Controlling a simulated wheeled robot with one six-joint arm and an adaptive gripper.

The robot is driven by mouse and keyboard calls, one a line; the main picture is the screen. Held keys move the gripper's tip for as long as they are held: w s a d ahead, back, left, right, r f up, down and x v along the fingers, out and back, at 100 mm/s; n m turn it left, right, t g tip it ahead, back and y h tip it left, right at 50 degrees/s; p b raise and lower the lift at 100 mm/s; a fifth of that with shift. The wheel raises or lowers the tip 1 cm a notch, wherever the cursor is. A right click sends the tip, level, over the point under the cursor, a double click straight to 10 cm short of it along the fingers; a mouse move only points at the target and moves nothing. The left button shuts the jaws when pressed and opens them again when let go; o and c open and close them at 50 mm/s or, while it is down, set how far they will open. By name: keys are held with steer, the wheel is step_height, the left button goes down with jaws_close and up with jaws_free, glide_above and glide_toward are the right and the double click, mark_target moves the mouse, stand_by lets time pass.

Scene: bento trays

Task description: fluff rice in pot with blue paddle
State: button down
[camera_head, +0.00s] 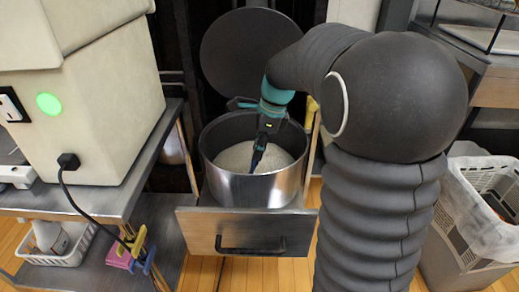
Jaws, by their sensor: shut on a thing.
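A metal pot (252,190) with pale rice (236,160) inside stands in a pulled-out drawer. My gripper (264,135) points down into the pot from above. It is shut on the blue paddle (257,157), which hangs down with its lower end at the rice. I cannot tell how deep the paddle's tip goes.
A round dark lid (248,47) stands upright behind the pot. A large beige machine (93,110) with a green light sits on a metal table at left. A lined bin (470,215) stands at right. A white basket (50,245) is at lower left.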

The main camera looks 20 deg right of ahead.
steer(key=w+r, duration=0.2)
steer(key=r, duration=0.7)
steer(key=w+d+r, duration=0.1)
steer(key=w+r, duration=0.2)
steer(key=r, duration=0.7)
steer(key=shift+d+r, duration=0.25)
steer(key=shift+d, duration=0.05)
